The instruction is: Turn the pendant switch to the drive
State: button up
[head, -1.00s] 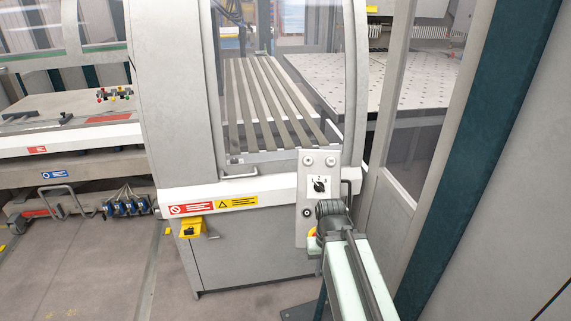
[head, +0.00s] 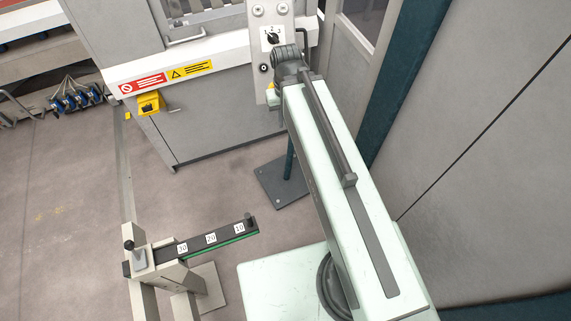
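The pendant switch (head: 274,39) is a small black rotary knob on a white label marked 1 and 2. It sits on the upright grey pendant panel (head: 284,20), near the top of the head view. My pale green arm reaches up from the lower right, and its dark ribbed joint overlaps the panel just below and right of the switch. My gripper fingers cannot be seen; the arm hides what lies beyond that joint. I cannot tell whether anything touches the knob. The knob's exact pointing is too small to read.
A grey machine cabinet (head: 215,115) with red and yellow warning labels stands behind the panel. A yellow foot-pedal-like box (head: 150,103) is on its front. A stand with a numbered black bar (head: 205,240) is at lower left. Open floor (head: 60,210) lies left; a grey wall stands right.

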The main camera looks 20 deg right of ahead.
aim_at(272, 38)
jog(key=u, duration=0.45)
jog(key=i, duration=0.45)
jog(key=u, duration=0.7)
